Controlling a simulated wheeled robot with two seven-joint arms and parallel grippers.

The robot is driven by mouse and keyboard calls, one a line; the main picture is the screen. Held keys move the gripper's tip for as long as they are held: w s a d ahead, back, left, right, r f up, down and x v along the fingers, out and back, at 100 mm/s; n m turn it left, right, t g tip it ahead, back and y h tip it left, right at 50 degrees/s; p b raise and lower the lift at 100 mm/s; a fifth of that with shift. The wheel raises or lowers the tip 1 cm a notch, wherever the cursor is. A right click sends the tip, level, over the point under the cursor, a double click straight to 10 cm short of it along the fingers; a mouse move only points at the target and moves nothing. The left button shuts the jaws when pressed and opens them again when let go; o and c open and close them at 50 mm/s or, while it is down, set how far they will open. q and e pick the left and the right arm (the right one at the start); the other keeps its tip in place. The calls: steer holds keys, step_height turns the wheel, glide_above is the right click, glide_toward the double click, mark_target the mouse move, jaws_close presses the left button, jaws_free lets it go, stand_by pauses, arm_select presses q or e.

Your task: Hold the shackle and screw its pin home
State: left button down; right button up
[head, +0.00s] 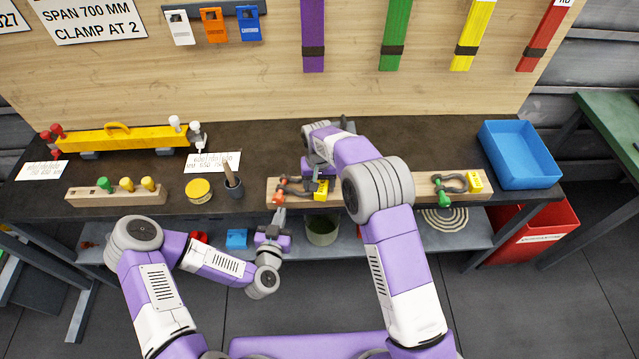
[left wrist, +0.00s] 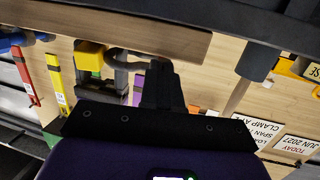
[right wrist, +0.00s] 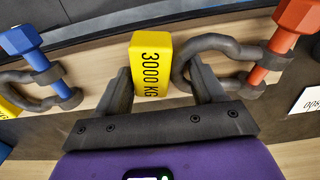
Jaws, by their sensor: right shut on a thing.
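A grey shackle (head: 300,196) with an orange-red pin (head: 279,190) and a yellow block (head: 320,187) is at the wooden rack. My right gripper (right wrist: 160,78) is shut on the yellow block, marked 3000 KG (right wrist: 151,65); the shackle bow (right wrist: 190,50) and orange pin (right wrist: 278,45) lie to its right. My left gripper (head: 280,214) is just in front of the rack, below the pin. Its fingers (left wrist: 165,85) look closed together, with nothing seen between them. They cover the pin in the left wrist view, where the yellow block (left wrist: 90,55) shows.
A second shackle, with a green pin (head: 437,185), is farther right on the rack (head: 400,192). A blue-pinned shackle (right wrist: 45,65) shows in the right wrist view. A blue tray (head: 518,127) is right.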

arm_select(q)
steer(key=shift+w+a+r, duration=0.1)
steer(key=shift+w+r, duration=0.15)
steer(key=shift+r, duration=0.05)
steer(key=shift+w+a, duration=0.15)
steer(key=shift+a, duration=1)
steer(key=shift+f, duration=0.1)
steer(key=f+v, duration=0.1)
steer(key=v, duration=0.5)
steer(key=shift+a, duration=0.15)
stand_by(0.5)
steer(key=shift+r, duration=0.1)
